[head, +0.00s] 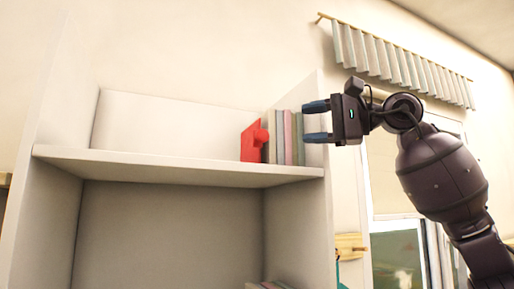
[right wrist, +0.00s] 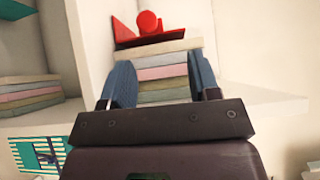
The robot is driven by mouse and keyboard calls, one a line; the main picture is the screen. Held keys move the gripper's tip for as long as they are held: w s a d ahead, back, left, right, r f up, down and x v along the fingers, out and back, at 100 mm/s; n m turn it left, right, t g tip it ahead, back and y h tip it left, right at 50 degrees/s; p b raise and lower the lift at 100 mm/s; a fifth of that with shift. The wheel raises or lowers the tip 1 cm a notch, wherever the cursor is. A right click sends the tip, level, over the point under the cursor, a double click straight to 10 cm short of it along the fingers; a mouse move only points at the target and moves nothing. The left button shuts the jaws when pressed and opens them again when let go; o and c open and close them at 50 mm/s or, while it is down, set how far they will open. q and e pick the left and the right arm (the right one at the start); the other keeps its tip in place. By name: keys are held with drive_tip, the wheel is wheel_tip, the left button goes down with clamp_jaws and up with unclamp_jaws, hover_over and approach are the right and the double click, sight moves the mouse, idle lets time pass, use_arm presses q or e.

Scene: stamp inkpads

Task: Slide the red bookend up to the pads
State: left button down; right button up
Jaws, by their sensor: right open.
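The red bookend (head: 252,143) stands upright on the upper shelf, just left of the pads, with a round knob on it. The bookend also shows in the right wrist view (right wrist: 148,22), beyond the pads. The pads (head: 288,138), several thin grey, pink and green ones, stand on edge in a row by the shelf's right side; the row also shows in the right wrist view (right wrist: 163,73). I cannot tell whether bookend and pads touch. My right gripper (head: 316,121) is open and empty, right of the pads, its fingers pointing left toward them. My left gripper is not in view.
The upper shelf board (head: 150,165) is bare left of the bookend. The white right side panel (head: 313,158) stands close to the pads and my fingers. More pads (right wrist: 30,103) sit in a lower compartment. A grey-white fringed hanging (head: 400,62) is on the wall.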

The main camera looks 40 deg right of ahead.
sight(266, 135)
drive_tip(key=p+x, duration=0.1)
drive_tip(key=x, duration=0.2)
drive_tip(key=f+p+x, duration=0.1)
drive_tip(key=x, duration=0.2)
drive_tip(key=p+x, duration=0.1)
drive_tip(key=x, duration=0.3)
drive_tip(key=shift+s+a+f+p, duration=0.15)
drive_tip(key=shift+a+f+p, duration=0.05)
drive_tip(key=shift+f+p, duration=0.1)
drive_tip(key=shift+w+a, duration=0.2)
drive_tip(key=shift+w, duration=0.15)
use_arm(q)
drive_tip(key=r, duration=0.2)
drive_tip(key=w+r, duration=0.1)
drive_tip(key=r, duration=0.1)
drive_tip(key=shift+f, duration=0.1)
